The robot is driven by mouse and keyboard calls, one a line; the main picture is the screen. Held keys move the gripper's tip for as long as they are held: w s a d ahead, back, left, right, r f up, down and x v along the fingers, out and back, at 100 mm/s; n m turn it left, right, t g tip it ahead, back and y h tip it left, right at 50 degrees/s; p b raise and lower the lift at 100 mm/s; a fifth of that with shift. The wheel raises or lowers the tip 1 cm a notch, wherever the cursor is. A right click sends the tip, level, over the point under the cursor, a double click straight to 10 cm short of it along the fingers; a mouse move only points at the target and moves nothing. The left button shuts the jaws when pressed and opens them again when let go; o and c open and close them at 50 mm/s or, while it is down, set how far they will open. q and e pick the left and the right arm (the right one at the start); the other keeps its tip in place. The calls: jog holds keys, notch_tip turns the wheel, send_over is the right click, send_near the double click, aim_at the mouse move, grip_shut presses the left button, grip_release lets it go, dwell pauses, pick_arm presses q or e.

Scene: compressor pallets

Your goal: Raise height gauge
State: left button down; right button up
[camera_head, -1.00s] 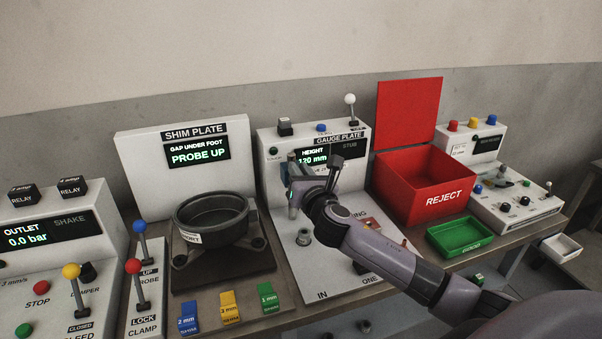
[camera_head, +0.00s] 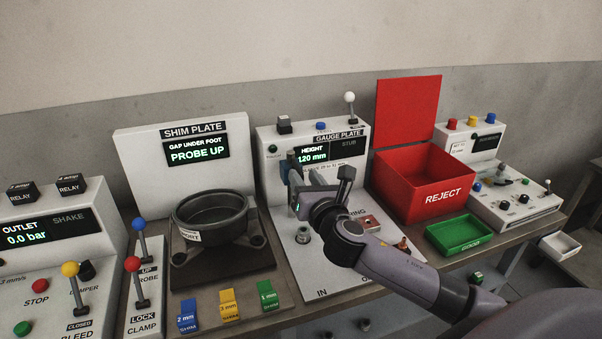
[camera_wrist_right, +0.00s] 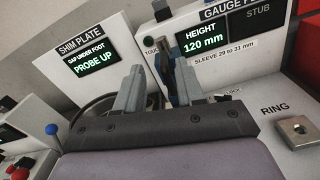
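The gauge plate station (camera_head: 272,184) is a white panel whose display (camera_head: 311,155) reads HEIGHT 120 mm. My right gripper (camera_head: 318,186) is in front of this panel, below the display, and hides part of it. In the right wrist view, its two grey fingers (camera_wrist_right: 159,88) are spread apart. A dark upright part with a blue-grey piece (camera_wrist_right: 167,62), seemingly the height gauge, shows between and just beyond the fingers. Whether a finger touches it I cannot tell. My left gripper is not in view.
The red REJECT bin (camera_head: 416,190) and green tray (camera_head: 461,233) are right of my right arm. The shim plate station with a dark round casting (camera_head: 211,217) is to the left.

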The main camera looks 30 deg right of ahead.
jog(key=shift+v, duration=0.9)
jog(key=s+a+f+m+g, duration=0.1)
jog(key=s+f+m+g, duration=0.1)
jog(key=s+f+m, duration=0.2)
jog(key=s+a+f+m+g, duration=0.2)
jog(key=s+f+m+g, duration=0.1)
jog(key=s+f+m, duration=0.2)
jog(key=s+a+f+m+g, duration=0.1)
jog(key=s+f+m+g, duration=0.1)
jog(key=s+f+m, duration=0.2)
jog(key=shift+s+a+f+m+g+y, duration=0.1)
jog(key=shift+s+m+g+y, duration=0.1)
jog(key=shift+m, duration=0.6)
jog(key=shift+s+a+f+m+g+y, duration=0.1)
jog(key=shift+s+m+y, duration=0.1)
jog(key=shift+m, duration=0.6)
jog(key=s+a+f+m+g+y, duration=0.2)
jog(key=s+a+m+g, duration=0.1)
jog(key=s+m, duration=0.4)
jog(key=s+a+f+m+g+y, duration=0.1)
jog(key=s+a+f+m+g, duration=0.15)
jog(key=s+m, duration=0.55)
jog(key=w+a+f+n+t+y, duration=0.2)
jog(key=f+t, duration=0.4)
jog(key=f, duration=0.3)
jog(key=shift+w+a+f+n, duration=0.3)
jog(key=shift+w+a, duration=0.15)
jog(key=shift+w, duration=0.65)
